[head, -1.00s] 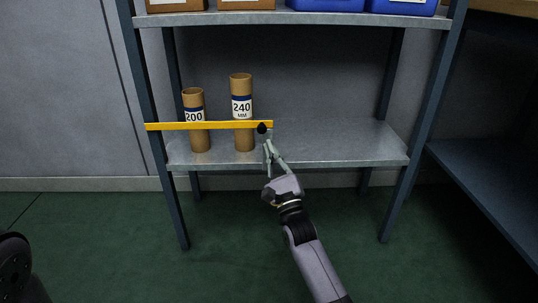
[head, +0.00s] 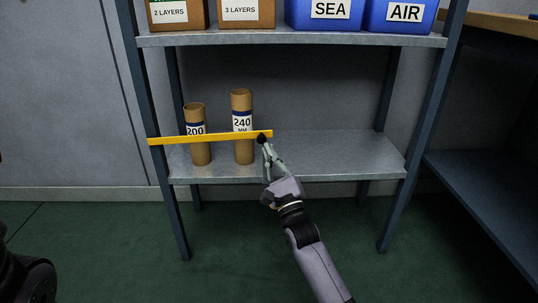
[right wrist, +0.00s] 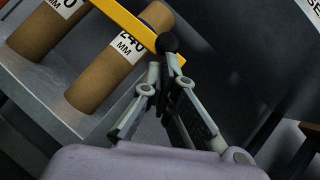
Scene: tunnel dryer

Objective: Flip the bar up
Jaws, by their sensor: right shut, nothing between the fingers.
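A yellow bar (head: 218,137) runs across the front of the lower shelf from the left post. Its right end sits slightly higher than its left end. A black knob (head: 262,139) is near its free right end. My right gripper (head: 266,146) is shut and empty, with its fingertips right at the knob from below. In the right wrist view the fingertips (right wrist: 164,70) are just under the knob (right wrist: 167,43) and seem to touch it; the bar (right wrist: 124,22) shows beyond. My left gripper is out of view.
Two cardboard tubes stand behind the bar, labelled 200 (head: 200,153) and 240 (head: 243,152). The lower shelf (head: 335,155) is bare to the right. The upper shelf (head: 290,41) holds brown boxes and blue bins. A bench (head: 485,185) stands at right.

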